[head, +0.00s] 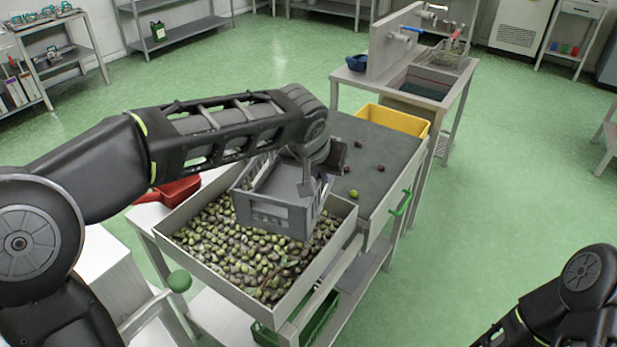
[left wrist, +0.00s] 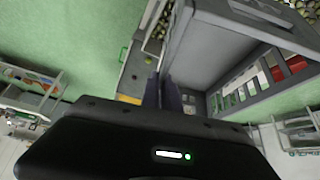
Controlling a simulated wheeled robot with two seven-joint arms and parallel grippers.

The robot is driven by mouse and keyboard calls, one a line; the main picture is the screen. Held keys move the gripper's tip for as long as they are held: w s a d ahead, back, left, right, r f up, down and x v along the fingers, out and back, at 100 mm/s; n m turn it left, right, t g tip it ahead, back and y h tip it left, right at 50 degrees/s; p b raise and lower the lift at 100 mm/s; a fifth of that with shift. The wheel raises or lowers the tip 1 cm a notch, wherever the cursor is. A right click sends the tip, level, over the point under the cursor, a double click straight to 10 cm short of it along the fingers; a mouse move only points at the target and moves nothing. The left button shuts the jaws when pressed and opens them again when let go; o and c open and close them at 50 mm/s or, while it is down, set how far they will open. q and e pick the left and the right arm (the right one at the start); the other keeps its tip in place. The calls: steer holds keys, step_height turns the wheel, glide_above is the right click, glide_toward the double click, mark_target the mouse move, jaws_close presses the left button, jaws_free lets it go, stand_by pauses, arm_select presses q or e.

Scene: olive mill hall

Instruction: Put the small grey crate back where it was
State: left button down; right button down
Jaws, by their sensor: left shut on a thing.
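The small grey crate (head: 283,218) is over the olives in the wide grey tray (head: 343,238), towards its far right part. I cannot tell whether it touches the olives. My left gripper (head: 308,188) is shut on the crate's right-hand wall. In the left wrist view the fingers (left wrist: 171,92) pinch the wall of the crate (left wrist: 208,52), which has slotted sides and looks empty where I can see in. My right arm shows at the lower right of the head view, but its gripper is out of sight.
Right of the tray is a dark belt surface (head: 377,148) with a few loose olives and a green handle (head: 401,203). A yellow bin (head: 394,119) stands at its far end. A red scoop (head: 172,191) lies left of the tray. A sink stand (head: 428,87) is behind.

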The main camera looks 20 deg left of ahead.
mark_target(291, 179)
arm_select(q)
steer(key=shift+n+y, duration=0.3)
steer(key=shift+n, duration=0.1)
steer(key=a+f, duration=0.2)
steer(key=f, duration=0.1)
steer(key=a+f, duration=0.2)
steer(key=f, duration=0.1)
steer(key=a+f, duration=0.3)
steer(key=f, duration=0.1)
steer(key=shift+s+f, duration=0.1)
steer(key=shift+d, duration=0.15)
